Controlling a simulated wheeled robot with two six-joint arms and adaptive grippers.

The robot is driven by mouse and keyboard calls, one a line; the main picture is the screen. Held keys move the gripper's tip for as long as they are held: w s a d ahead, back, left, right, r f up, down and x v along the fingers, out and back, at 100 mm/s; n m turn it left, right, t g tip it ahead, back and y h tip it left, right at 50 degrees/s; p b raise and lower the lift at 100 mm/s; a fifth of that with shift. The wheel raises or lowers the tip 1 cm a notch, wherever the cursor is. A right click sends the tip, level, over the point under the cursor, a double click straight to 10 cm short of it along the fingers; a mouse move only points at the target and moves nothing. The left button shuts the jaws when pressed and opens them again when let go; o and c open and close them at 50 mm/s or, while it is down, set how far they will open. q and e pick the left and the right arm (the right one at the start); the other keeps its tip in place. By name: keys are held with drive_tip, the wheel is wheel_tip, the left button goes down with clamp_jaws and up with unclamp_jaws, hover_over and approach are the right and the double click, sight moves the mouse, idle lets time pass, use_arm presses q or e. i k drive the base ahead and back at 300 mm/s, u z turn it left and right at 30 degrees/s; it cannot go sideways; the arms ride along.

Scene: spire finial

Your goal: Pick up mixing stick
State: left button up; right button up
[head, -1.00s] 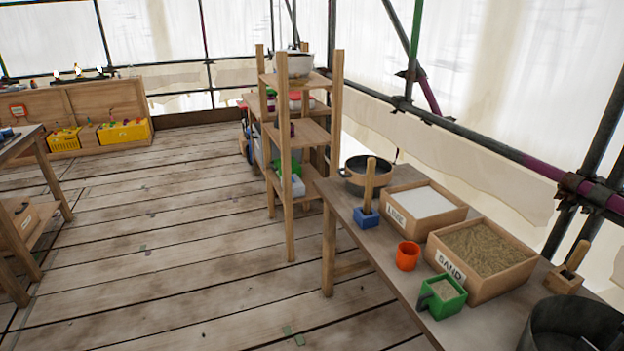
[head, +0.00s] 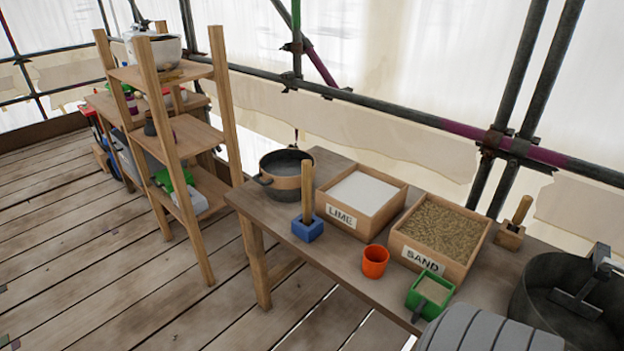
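Two upright wooden sticks show on the workbench (head: 345,257), and I cannot tell for sure which is the mixing stick. One wooden stick (head: 307,188) stands in a blue block (head: 307,230) at the bench's left front. The other, a short wooden handle (head: 522,209), leans slightly in a wooden block (head: 509,236) at the right, past the sand box.
The bench carries a dark pot (head: 285,178), a lime box (head: 361,201), a sand box (head: 440,236), an orange cup (head: 375,261), a green scoop (head: 430,294) and a dark tub (head: 535,312). A grey ribbed object (head: 490,332) fills the bottom right. Shelves (head: 187,137) stand left; floor before them is clear.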

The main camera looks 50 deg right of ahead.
sight(306, 165)
drive_tip(key=z, duration=0.7)
drive_tip(key=i, duration=0.7)
drive_tip(key=z, duration=0.85)
